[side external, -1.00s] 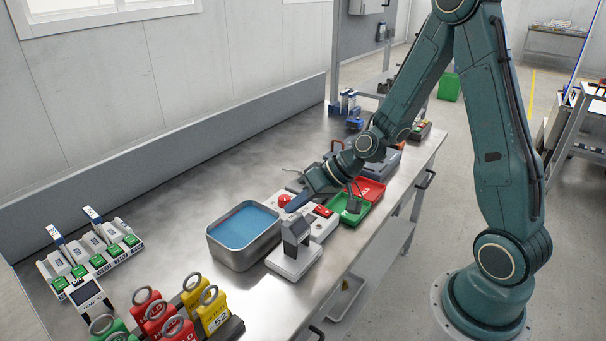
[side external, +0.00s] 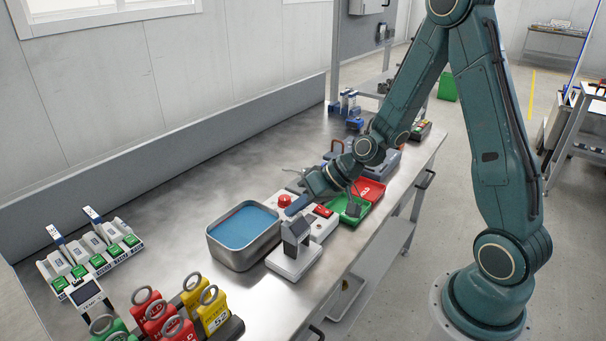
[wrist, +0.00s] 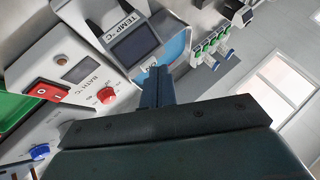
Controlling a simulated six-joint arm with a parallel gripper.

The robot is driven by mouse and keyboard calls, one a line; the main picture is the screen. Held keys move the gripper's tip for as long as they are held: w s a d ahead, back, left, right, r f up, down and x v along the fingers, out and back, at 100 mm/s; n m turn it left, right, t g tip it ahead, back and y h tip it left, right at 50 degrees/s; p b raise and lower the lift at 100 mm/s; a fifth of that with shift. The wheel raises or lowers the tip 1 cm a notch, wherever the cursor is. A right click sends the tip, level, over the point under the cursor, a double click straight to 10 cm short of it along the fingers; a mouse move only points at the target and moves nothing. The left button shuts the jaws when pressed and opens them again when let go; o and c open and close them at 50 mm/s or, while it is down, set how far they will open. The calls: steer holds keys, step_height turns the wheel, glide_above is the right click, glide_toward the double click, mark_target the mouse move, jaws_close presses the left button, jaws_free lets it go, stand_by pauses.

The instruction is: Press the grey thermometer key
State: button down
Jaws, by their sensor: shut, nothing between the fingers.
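The thermometer (side external: 291,262) has a white base and a dark tilted display head, and stands by the front edge of the bench. In the wrist view its dark screen (wrist: 134,46) shows beside the label TEMP °C. I cannot make out its grey key; the fingers may hide it. My gripper (side external: 294,208) is shut and empty, pointing down just behind the display head in the side view. In the wrist view the closed fingertips (wrist: 155,72) lie close to the screen's lower right. I cannot tell whether they touch the thermometer.
The bath control box (wrist: 78,72) with red switch and knob is close beside the gripper. A metal water bath (side external: 222,255) stands left of the thermometer. Red and green trays (side external: 369,190) lie under my wrist. A second TEMP display (side external: 87,293) stands far left.

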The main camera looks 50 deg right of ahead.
steer(key=shift+r, duration=0.1)
stand_by(0.8)
steer(key=shift+r, duration=0.35)
steer(key=shift+r, duration=0.1)
step_height(320, 180, up, 6)
steer(key=shift+f, duration=0.1)
stand_by(0.9)
